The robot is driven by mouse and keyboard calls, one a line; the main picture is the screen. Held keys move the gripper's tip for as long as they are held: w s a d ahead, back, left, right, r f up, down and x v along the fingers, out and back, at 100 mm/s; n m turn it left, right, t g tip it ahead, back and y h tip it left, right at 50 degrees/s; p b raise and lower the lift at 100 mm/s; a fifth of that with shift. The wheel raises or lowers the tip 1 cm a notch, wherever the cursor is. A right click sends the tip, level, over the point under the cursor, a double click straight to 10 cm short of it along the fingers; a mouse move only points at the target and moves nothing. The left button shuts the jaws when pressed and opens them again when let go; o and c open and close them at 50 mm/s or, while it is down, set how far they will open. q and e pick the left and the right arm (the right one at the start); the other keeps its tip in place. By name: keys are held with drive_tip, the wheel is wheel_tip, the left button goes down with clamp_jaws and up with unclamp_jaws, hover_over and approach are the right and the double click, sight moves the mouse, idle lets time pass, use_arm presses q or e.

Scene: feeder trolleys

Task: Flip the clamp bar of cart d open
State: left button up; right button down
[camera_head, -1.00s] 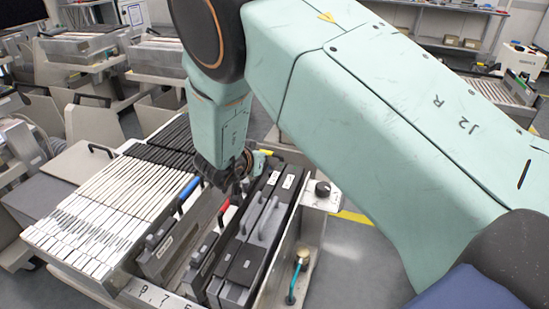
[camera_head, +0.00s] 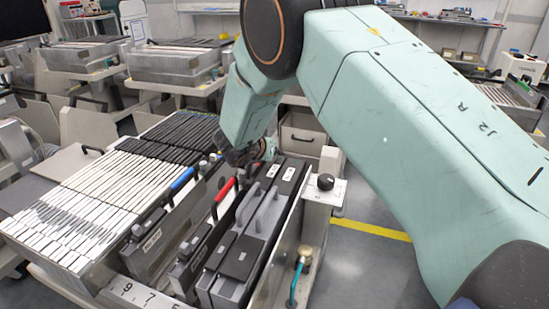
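A feeder trolley (camera_head: 128,291) stands in front of me, with numbers on its front edge. It carries a row of slim feeders (camera_head: 90,205) and several thicker grey feeders (camera_head: 240,258) with handles. One handle is blue (camera_head: 181,179) and one is red (camera_head: 224,190). I cannot make out a clamp bar for certain, nor a letter that marks cart d. My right arm reaches in from the right, and its dark gripper (camera_head: 245,153) is just above the far end of the thicker feeders. Its fingers are small and dark, partly hidden by the wrist. My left gripper is not in view.
A black knob (camera_head: 325,181) on a pale box and a brass fitting with a teal hose (camera_head: 302,256) are at the trolley's right side. Other loaded trolleys (camera_head: 165,68) stand behind. Floor with a yellow line (camera_head: 370,229) is free at right.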

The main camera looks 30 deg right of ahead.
sight(278, 151)
drive_tip(key=b+x, duration=0.3)
drive_tip(key=shift+w+d+f, duration=0.15)
drive_tip(key=shift+f, duration=0.1)
drive_tip(key=shift+w+d+f+b, duration=0.15)
drive_tip(key=shift+w+d+b, duration=0.1)
drive_tip(key=shift+w+b, duration=0.05)
drive_tip(key=shift+s, duration=0.1)
